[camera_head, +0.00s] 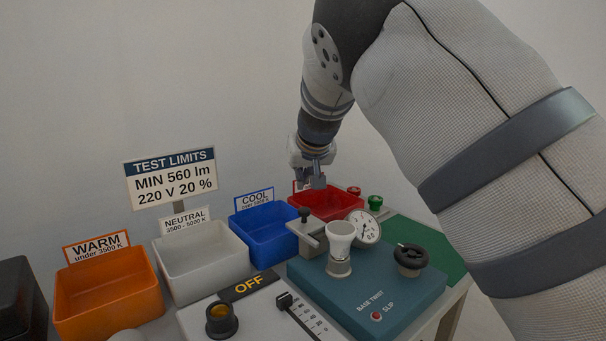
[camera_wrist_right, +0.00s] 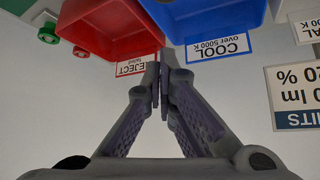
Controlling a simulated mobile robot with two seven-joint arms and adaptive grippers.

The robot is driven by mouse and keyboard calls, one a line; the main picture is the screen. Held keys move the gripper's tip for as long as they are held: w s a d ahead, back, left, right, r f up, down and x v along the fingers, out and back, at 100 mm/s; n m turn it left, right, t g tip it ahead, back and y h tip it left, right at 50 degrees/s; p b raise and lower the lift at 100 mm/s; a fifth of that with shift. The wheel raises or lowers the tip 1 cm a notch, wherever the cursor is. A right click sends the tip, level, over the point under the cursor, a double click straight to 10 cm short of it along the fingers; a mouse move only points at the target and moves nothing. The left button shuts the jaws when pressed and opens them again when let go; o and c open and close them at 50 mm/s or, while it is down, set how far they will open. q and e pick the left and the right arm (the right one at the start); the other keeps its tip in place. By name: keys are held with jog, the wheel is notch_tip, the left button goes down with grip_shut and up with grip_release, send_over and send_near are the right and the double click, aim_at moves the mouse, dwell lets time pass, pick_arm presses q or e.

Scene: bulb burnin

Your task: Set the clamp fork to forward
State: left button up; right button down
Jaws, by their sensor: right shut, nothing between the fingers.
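What looks like the clamp fork (camera_head: 313,240) is a light grey piece with a small black knob (camera_head: 304,214), at the back left of the blue tester box (camera_head: 345,291). It sits beside the white cup-shaped holder (camera_head: 340,237); its exact setting is hard to tell. My right gripper (camera_head: 316,182) hangs behind and above it, over the red bin, apart from the fork. In the right wrist view my right gripper (camera_wrist_right: 163,85) has its fingers together, with nothing between them. The fork does not show there. My left gripper is not in view.
Blue (camera_head: 266,234), red (camera_head: 331,200), white (camera_head: 206,268) and orange (camera_head: 108,292) bins line the back. A round gauge (camera_head: 364,227) and a black knob (camera_head: 410,259) are on the tester box. A test limits sign (camera_head: 172,177) stands behind the bins.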

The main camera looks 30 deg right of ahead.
aim_at(313, 223)
jog(key=f, duration=0.1)
jog(key=f+p, duration=0.1)
jog(key=f, duration=0.1)
jog(key=shift+s+a+f, duration=0.1)
jog(key=shift+s+a, duration=0.05)
jog(key=shift+s, duration=0.2)
jog(key=shift+f, duration=0.45)
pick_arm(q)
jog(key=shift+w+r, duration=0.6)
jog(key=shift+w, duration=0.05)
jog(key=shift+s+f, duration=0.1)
